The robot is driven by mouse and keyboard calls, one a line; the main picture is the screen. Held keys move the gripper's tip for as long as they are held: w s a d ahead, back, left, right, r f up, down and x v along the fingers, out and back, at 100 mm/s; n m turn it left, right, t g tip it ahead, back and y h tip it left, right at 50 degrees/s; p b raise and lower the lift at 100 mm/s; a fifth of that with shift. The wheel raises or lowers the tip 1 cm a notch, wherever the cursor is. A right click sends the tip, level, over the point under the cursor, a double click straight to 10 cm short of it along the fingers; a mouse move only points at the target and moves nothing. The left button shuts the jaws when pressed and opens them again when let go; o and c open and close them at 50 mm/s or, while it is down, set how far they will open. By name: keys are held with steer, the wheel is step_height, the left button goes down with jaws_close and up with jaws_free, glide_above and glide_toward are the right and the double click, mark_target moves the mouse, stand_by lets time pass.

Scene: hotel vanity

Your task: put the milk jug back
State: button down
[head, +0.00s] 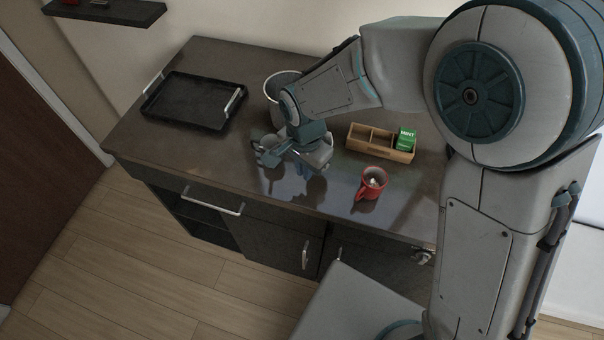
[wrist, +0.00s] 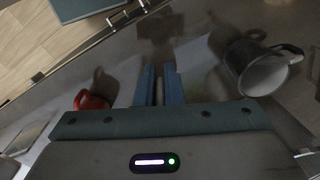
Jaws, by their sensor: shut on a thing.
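My gripper (head: 303,168) is low over the middle of the dark counter. In the wrist view its two blue fingers (wrist: 160,85) are close together on something thin. What they hold, seemingly the milk jug, is mostly hidden by my gripper, so its shape and tilt are unclear. I cannot tell whether it touches the counter.
A red mug (head: 371,184) stands to the right, near the front edge. Behind it is a wooden box (head: 365,137) with green packets. A grey vessel (head: 276,84) stands behind my arm and shows in the wrist view (wrist: 262,72). A black tray (head: 190,101) lies left.

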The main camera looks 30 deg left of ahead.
mark_target(302, 187)
steer(key=shift+s+a+f, duration=0.1)
steer(key=shift+a+f, duration=0.15)
steer(key=shift+f, duration=0.1)
step_height(302, 187, down, 4)
steer(key=shift+r+p, duration=0.25)
steer(key=shift+p, duration=0.4)
steer(key=shift+f+b, duration=0.3)
steer(key=c, duration=1.5)
jaws_free()
steer(key=shift+r, duration=0.1)
steer(key=shift+c, duration=0.2)
steer(key=shift+r+p, duration=0.25)
steer(key=shift+p, duration=0.15)
step_height(302, 187, up, 12)
steer(key=b, duration=0.2)
steer(key=shift+f, duration=0.1)
